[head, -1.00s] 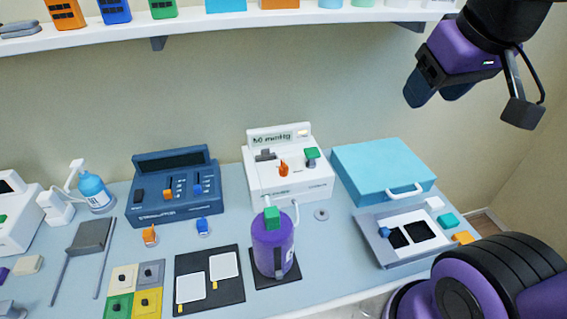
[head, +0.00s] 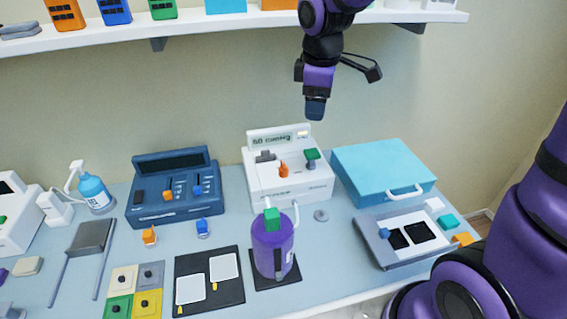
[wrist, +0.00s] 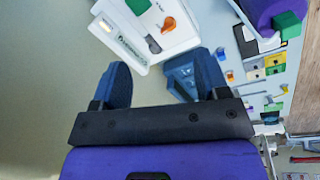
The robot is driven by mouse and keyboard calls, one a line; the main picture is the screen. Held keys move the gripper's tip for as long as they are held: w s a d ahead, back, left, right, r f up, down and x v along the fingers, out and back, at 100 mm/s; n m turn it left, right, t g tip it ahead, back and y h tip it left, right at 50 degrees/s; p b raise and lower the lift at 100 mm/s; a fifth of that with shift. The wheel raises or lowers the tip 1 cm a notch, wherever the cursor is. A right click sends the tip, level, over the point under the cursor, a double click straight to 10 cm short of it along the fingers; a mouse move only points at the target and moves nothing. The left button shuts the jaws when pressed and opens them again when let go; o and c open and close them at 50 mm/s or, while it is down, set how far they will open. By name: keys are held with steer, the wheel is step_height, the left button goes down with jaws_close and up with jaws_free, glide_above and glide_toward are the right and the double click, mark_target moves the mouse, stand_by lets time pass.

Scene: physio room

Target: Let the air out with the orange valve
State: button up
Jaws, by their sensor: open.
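The orange valve (head: 283,170) is a small knob on the top panel of the white pump unit (head: 290,190). In the wrist view the orange valve (wrist: 168,24) shows near the top, on the white unit (wrist: 165,40). The unit's display reads about 50 mmHg. A green knob (head: 311,157) and a grey switch (head: 265,156) sit on the same panel. A purple cylinder with a green block on top (head: 272,245) stands in front, joined by white tubing. My gripper (head: 315,112) hangs above and behind the unit, apart from the valve. In the wrist view its fingers (wrist: 160,78) are spread and empty.
A blue console (head: 175,190) stands left of the unit, and a turquoise case (head: 382,172) stands close on its right. A shelf (head: 200,28) with boxes runs along the wall behind. A grey tray (head: 405,240) lies at front right.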

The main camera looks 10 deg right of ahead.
mark_target(283, 164)
steer(key=w+a+f+n, duration=0.1)
steer(key=a+f, duration=0.1)
steer(key=f, duration=0.5)
steer(key=w+a+f+n+g, duration=0.1)
steer(key=w+a+f+n, duration=0.1)
steer(key=f, duration=0.5)
steer(key=w+a+f+n, duration=0.1)
steer(key=w+f+n, duration=0.1)
steer(key=f, duration=0.4)
steer(key=shift+w+a+f+g, duration=0.2)
steer(key=shift+a+f+g, duration=0.1)
steer(key=shift+a+f, duration=0.1)
steer(key=c, duration=0.9)
